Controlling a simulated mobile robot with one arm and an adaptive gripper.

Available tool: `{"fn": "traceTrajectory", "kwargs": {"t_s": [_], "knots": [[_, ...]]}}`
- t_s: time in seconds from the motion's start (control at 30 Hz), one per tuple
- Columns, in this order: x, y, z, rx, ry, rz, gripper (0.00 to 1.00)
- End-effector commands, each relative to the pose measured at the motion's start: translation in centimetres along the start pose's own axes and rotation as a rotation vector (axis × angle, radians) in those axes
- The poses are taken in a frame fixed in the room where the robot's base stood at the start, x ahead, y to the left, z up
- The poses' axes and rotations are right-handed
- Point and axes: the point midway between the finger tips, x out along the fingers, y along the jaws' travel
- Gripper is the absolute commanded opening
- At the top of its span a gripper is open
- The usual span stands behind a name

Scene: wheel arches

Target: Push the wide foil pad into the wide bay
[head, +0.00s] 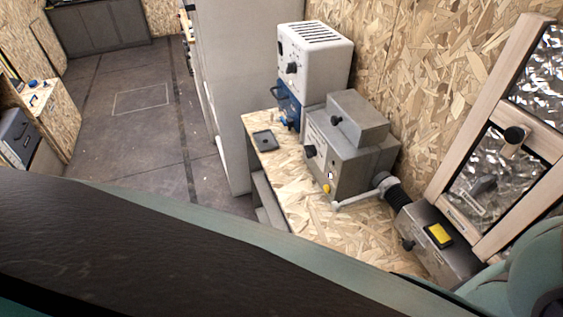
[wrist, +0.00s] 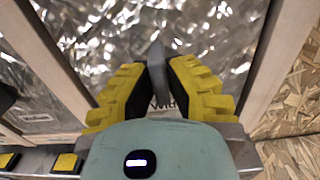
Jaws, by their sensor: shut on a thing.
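In the wrist view, my gripper (wrist: 157,92) has yellow fingers with black pads, closed on a narrow grey grip (wrist: 157,60). Behind it is a crinkled silver foil pad (wrist: 205,35), which I take for the wide one. Its label (wrist: 163,104) is mostly hidden by the fingers. The foil lies between two pale wooden posts (wrist: 262,75), in what looks like the wide bay. I cannot tell how deep it sits. My gripper does not show in the head view, where my teal arm covers the lower right.
Another foil panel (head: 500,165) with a dark handle and label sits in the wooden frame (head: 482,120). A grey machine (head: 345,150) and a white-topped one (head: 313,60) crowd the bench. Open floor (head: 120,130) lies at left.

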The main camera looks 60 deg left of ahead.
Motion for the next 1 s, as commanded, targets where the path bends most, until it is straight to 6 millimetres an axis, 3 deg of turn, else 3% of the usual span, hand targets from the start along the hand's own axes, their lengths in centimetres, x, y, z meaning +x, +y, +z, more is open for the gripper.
{"fn": "traceTrajectory", "kwargs": {"t_s": [0.5,0.53,0.77,1.0], "knots": [[0.69,0.12,0.02,0.001,-0.002,0.004,0.00],[0.65,0.11,0.03,0.001,-0.002,0.004,0.17],[0.63,0.09,0.01,0.001,-0.001,0.003,0.41],[0.59,0.06,-0.02,0.000,0.000,0.002,0.44]]}}
